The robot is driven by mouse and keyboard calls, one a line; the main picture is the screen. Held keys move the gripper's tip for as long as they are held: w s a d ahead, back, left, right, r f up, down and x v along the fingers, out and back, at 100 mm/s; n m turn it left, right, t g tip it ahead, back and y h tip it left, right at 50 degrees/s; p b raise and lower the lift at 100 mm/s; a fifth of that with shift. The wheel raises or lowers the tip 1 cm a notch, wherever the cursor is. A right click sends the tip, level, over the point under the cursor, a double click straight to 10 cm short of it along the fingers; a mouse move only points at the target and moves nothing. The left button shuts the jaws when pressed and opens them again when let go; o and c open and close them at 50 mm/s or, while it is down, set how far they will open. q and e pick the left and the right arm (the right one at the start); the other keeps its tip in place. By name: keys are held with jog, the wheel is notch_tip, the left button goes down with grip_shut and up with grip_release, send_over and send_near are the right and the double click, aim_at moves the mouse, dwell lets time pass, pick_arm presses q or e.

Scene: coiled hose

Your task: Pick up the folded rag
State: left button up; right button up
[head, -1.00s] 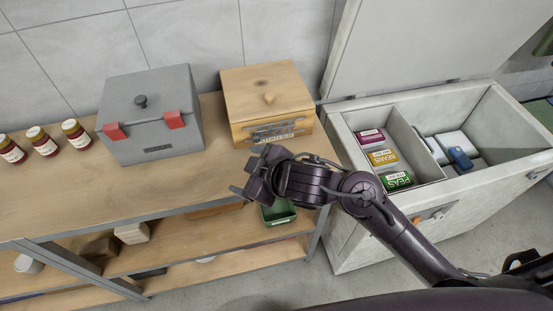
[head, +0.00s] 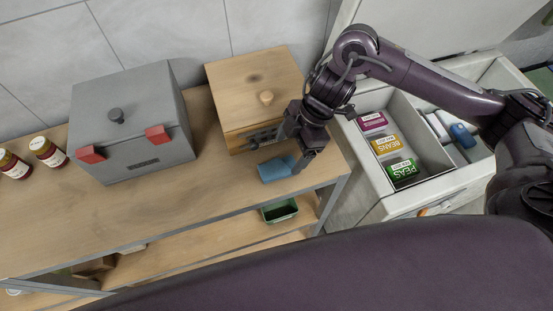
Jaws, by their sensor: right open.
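The blue folded rag (head: 274,169) lies on the wooden bench top, near its right end and in front of the wooden box. My right gripper (head: 289,155) points down at the rag's right side with its fingers apart and nothing held. One finger overlaps the rag's right edge in the picture; whether it touches the rag, I cannot tell. The rag's right end is partly hidden by that finger. My left gripper is not in view.
The wooden lidded box (head: 252,90) stands close behind the rag. A grey box with red latches (head: 135,120) and jars (head: 48,152) stand further left. An open chest with cartons (head: 385,145) is at right. The bench front (head: 190,205) is clear.

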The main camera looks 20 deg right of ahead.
aim_at(280, 166)
jog(key=shift+s+a+f+p, duration=0.2)
jog(key=shift+a+f+p, duration=0.05)
jog(key=shift+f, duration=0.15)
jog(key=shift+s+a+f+p, duration=0.15)
jog(key=shift+a+f+p, duration=0.1)
jog(key=shift+f, duration=0.15)
jog(key=shift+w+a+f+p, duration=0.1)
jog(key=shift+a+f+p, duration=0.1)
jog(key=shift+f, duration=0.15)
jog(key=shift+a+f+p, duration=0.1)
jog(key=shift+f+p, duration=0.1)
jog(key=shift+f, duration=0.15)
jog(key=x, duration=0.2)
jog(key=shift+w+f, duration=0.25)
jog(key=shift+f, duration=0.2)
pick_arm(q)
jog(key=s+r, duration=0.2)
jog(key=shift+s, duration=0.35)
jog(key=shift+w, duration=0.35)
pick_arm(e)
jog(key=shift+f, duration=0.1)
jog(key=shift+c, duration=0.5)
jog(key=c, duration=1)
